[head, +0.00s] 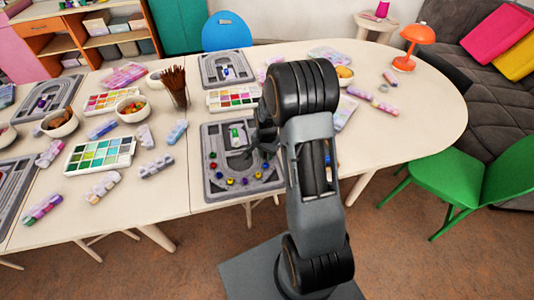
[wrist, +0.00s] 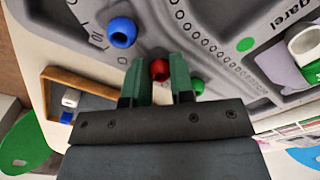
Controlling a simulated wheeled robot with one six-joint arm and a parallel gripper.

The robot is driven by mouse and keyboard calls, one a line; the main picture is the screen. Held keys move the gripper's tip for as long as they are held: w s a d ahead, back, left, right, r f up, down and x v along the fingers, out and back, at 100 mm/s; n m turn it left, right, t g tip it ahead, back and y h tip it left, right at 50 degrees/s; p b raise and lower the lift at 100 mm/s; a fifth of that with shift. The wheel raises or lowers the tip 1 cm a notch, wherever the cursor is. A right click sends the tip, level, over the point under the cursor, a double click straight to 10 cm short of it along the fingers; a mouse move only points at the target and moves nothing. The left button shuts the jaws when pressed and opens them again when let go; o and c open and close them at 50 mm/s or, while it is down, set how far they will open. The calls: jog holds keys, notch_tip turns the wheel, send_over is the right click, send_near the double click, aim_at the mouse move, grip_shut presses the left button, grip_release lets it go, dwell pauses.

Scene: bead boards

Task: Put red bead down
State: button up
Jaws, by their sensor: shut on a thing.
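The red bead (wrist: 159,70) sits between the two green fingertips of my gripper (wrist: 160,78) in the wrist view, and the gripper is shut on it. The grey bead board (wrist: 215,22) lies beyond the fingertips, with printed marks and a curved groove. I cannot tell whether the red bead touches the board. A blue bead (wrist: 122,32) is to the upper left of the gripper and a green bead (wrist: 198,86) is close to the right finger. In the head view my arm reaches over the bead board (head: 206,190), and the held bead cannot be made out there.
A white and green object (head: 237,136) is on the board, with several loose beads along its near edge. A cup of brushes (head: 175,88) stands behind left. Paint palettes (head: 99,154) and bead tubes lie to the left. The table's right end (head: 420,120) is mostly clear.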

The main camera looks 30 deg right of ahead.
jog(key=o, duration=0.8)
jog(key=shift+s+f, duration=0.3)
jog(key=shift+f, duration=0.15)
jog(key=shift+c, duration=0.2)
jog(key=shift+o, duration=0.6)
jog(key=shift+r, duration=0.2)
notch_tip(320, 180, up, 12)
jog(key=p, duration=0.1)
jog(key=s+a+r+n+t, duration=0.1)
jog(key=s+a+r+n, duration=0.3)
jog(key=s, duration=0.3)
jog(key=s+a+r+n+t, duration=0.2)
jog(key=s+a+r+n, duration=0.3)
jog(key=s+n, duration=0.2)
jog(key=shift+s+a+n, duration=0.3)
jog(key=shift+s, duration=0.45)
jog(key=shift+r, duration=0.15)
notch_tip(320, 180, up, 4)
jog(key=p, duration=0.3)
jog(key=shift+p, duration=0.4)
